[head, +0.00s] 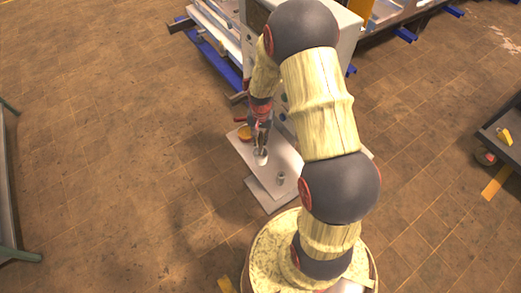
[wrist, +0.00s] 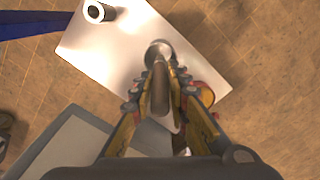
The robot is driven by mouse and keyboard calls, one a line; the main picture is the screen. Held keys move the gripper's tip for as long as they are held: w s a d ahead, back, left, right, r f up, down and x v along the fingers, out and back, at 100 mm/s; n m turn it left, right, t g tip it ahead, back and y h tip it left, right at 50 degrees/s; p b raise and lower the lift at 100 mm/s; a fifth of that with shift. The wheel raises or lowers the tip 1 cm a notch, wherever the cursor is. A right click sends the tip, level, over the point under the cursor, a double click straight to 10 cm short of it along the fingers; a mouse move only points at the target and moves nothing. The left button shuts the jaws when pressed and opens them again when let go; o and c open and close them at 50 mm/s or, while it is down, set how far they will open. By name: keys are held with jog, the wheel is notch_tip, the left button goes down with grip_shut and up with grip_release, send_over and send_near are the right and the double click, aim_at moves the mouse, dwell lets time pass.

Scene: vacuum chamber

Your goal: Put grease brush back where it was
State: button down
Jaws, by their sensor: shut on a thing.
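My gripper (head: 261,146) points down over the pale plate (head: 240,150) in the head view. In the wrist view its two fingers (wrist: 160,72) are shut on a brownish handle, which I take to be the grease brush (wrist: 160,100). A pale round piece (wrist: 159,50) shows just past the fingertips, and as a white piece (head: 261,157) under the gripper in the head view. I cannot tell whether it is part of the brush or a separate holder. The fingers partly hide the brush.
A hollow grey cylinder (wrist: 98,12) stands on the plate, also in the head view (head: 281,178). A red and yellow object (wrist: 206,94) is close beside the gripper. A large pale machine (head: 345,30) stands behind the plate. Open tiled floor lies left.

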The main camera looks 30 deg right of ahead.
aim_at(261, 149)
notch_tip(261, 149, down, 6)
jog(key=shift+r, duration=0.1)
jog(key=c, duration=2.2)
grip_release()
jog(key=o, duration=0.5)
jog(key=shift+c, duration=0.2)
